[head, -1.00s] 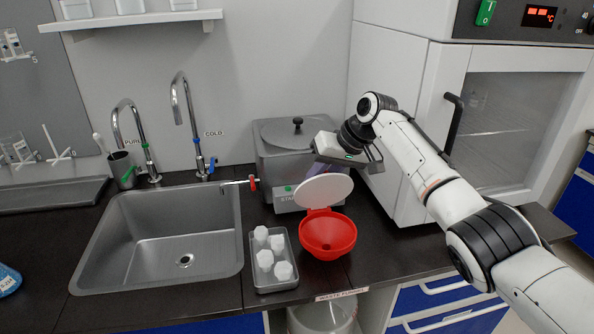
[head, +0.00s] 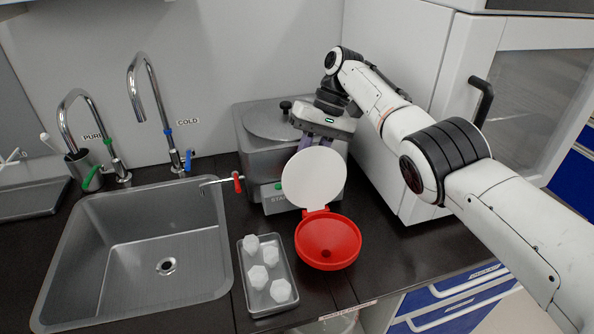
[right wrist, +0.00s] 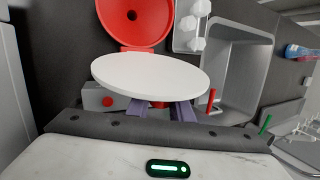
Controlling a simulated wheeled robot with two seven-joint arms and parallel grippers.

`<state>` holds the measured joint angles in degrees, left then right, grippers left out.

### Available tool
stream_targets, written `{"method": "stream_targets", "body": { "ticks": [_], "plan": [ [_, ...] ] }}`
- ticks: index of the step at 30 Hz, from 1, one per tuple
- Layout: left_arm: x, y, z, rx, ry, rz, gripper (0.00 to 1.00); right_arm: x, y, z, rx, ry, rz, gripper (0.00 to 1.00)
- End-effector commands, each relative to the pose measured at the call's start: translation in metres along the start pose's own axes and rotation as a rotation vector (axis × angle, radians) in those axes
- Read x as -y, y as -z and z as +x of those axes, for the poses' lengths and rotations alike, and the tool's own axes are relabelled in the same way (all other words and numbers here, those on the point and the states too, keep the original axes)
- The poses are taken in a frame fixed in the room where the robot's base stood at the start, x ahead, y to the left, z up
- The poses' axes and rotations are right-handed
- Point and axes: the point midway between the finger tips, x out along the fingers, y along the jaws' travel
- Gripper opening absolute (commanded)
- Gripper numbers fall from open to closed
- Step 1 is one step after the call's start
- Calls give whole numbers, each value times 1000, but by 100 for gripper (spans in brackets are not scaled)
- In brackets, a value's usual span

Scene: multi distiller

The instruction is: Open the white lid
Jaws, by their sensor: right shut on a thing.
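The white lid (head: 314,178) is a round disc hinged at the back rim of the red funnel (head: 328,241). It stands raised, its flat face toward me in the head view, and the funnel mouth is uncovered. It also shows in the right wrist view (right wrist: 150,76), with the red funnel (right wrist: 137,18) beyond it. My right gripper (head: 307,150) is behind the lid, its purple fingers partly hidden by it. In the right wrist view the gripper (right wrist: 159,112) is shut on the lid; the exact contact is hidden. My left gripper is not in view.
A grey distiller (head: 262,150) stands close behind the lid, with a red-handled tap (head: 237,182). A tray (head: 254,300) with several white pieces sits left of the funnel. A sink (head: 130,230) is further left, and a white cabinet (head: 420,175) is close on the right.

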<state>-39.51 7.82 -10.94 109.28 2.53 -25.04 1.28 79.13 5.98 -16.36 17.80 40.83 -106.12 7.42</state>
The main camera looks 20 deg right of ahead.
Motion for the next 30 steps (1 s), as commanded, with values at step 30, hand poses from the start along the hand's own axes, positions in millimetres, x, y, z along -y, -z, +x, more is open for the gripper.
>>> {"method": "stream_targets", "body": {
  "ticks": [30],
  "plan": [
    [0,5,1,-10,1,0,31,-4,-4,1,25,1,13,37]
  ]
}}
